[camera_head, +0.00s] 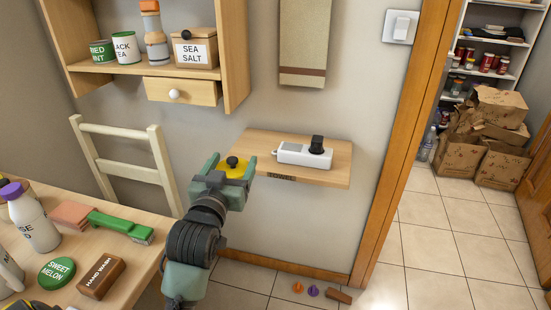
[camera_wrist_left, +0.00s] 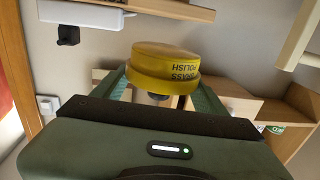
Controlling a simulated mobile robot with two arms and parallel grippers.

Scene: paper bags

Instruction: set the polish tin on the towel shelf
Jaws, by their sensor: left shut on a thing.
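The yellow polish tin (camera_head: 236,170) is held between the fingers of my left gripper (camera_head: 233,168). My right gripper is not in view.
A white device with a black block (camera_head: 304,153) occupies the shelf's middle and right; its left part is bare. A cream chair (camera_head: 128,158) stands left. A table (camera_head: 143,262) holds bottles, a brush and tins. A wall cabinet (camera_head: 236,60) hangs above.

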